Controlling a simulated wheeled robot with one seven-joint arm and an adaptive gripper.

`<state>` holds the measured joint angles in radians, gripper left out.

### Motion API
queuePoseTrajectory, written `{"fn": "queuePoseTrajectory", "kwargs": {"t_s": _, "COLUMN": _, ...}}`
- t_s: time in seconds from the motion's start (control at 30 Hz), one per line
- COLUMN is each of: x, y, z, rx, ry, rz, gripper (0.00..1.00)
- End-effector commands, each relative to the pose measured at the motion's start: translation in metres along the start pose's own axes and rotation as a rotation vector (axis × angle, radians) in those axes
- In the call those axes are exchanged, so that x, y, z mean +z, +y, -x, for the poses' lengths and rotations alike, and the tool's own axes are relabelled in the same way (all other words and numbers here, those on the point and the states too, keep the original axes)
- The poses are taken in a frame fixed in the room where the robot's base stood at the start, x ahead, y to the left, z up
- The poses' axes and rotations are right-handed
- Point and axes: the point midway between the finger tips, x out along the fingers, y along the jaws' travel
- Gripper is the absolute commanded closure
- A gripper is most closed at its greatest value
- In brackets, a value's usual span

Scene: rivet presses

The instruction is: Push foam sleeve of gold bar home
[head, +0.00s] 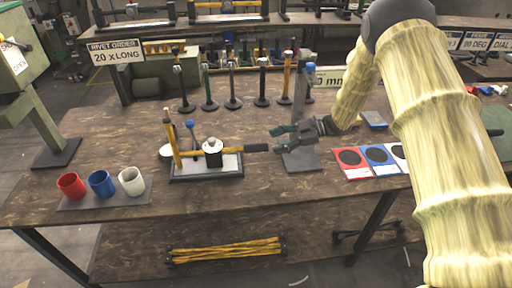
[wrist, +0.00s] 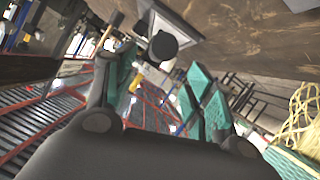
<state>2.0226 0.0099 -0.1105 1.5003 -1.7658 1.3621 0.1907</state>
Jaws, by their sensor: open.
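In the head view the gold bar (head: 229,149) lies roughly level across a small press fixture (head: 206,171) on the bench. The black foam sleeve (head: 257,147) is around the bar's right end. My gripper (head: 278,139), with teal finger pads, is open just right of the sleeve's outer end. In the wrist view my open gripper (wrist: 162,68) has a dark round end (wrist: 162,45), apparently the sleeve's, ahead between its fingertips. Whether they touch cannot be told.
Red, blue and white cups (head: 101,184) stand at the left. Several upright posts (head: 233,87) line the back. Coloured cards (head: 375,159) lie at the right, and a grey post base (head: 300,160) is below my gripper. The front of the bench is clear.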

Motion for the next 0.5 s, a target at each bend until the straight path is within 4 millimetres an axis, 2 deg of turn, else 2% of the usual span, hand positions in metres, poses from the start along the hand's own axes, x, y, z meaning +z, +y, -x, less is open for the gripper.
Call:
{"fn": "queuePoseTrajectory", "kwargs": {"t_s": 0.3, "x": -0.002, "y": 0.000, "z": -0.051, "rx": 0.000, "ry": 0.001, "rz": -0.001, "gripper": 0.46}}
{"fn": "queuePoseTrajectory", "kwargs": {"t_s": 0.5, "x": -0.001, "y": 0.000, "z": -0.075, "rx": 0.002, "ry": 0.000, "rz": -0.002, "gripper": 0.46}}
